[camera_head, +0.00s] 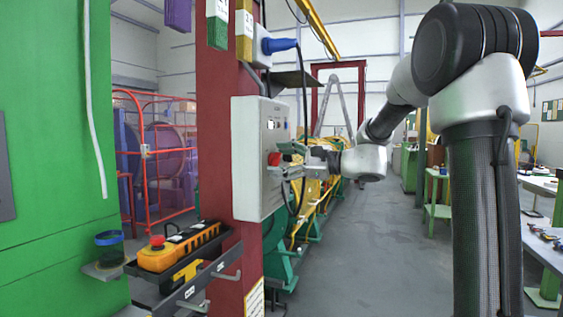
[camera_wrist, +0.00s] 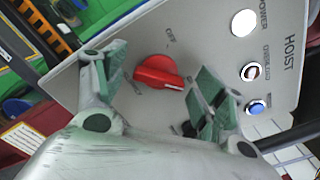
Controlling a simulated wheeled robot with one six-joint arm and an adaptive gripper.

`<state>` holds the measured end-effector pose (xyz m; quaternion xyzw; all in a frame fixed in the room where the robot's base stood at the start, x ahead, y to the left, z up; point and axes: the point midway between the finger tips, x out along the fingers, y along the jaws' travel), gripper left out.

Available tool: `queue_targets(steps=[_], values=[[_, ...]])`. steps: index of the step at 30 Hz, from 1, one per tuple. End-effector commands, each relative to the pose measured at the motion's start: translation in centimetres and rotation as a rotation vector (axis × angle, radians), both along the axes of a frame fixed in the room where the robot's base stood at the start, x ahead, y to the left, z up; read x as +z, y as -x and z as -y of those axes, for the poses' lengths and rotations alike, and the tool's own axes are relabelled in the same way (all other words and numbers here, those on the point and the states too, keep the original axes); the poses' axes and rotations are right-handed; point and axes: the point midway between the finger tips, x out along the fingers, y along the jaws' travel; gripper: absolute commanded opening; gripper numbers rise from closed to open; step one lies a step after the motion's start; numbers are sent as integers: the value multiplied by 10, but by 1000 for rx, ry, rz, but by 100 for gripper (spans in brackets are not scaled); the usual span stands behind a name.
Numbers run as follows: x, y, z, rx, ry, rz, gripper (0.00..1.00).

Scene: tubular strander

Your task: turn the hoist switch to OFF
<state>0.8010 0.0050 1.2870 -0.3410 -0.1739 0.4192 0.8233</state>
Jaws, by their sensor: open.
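The hoist switch is a red rotary knob (camera_wrist: 158,72) on a light grey panel (camera_wrist: 215,55) lettered HOIST. Its ridge lies roughly crosswise in the wrist view, tilted slightly down to the right. In the head view the red knob (camera_head: 274,159) is partly hidden by my gripper (camera_head: 277,160), on the face of the grey box (camera_head: 247,190). My gripper is open, with one green-padded finger on either side of the knob in the wrist view (camera_wrist: 163,80). Gaps show between both fingers and the knob.
The box hangs on a red column (camera_head: 218,150). A yellow pendant (camera_head: 178,247) lies on a rack below. Open floor lies to the right.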

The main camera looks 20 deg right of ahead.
Motion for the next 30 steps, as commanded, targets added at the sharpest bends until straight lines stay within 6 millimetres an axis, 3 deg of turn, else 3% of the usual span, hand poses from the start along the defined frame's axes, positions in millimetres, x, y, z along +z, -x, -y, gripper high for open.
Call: queue_targets(steps=[5,13,30], values=[[0,0,0,0,0,0,71],[0,0,0,0,0,0,25],[-1,1,0,1,94,128,25]])
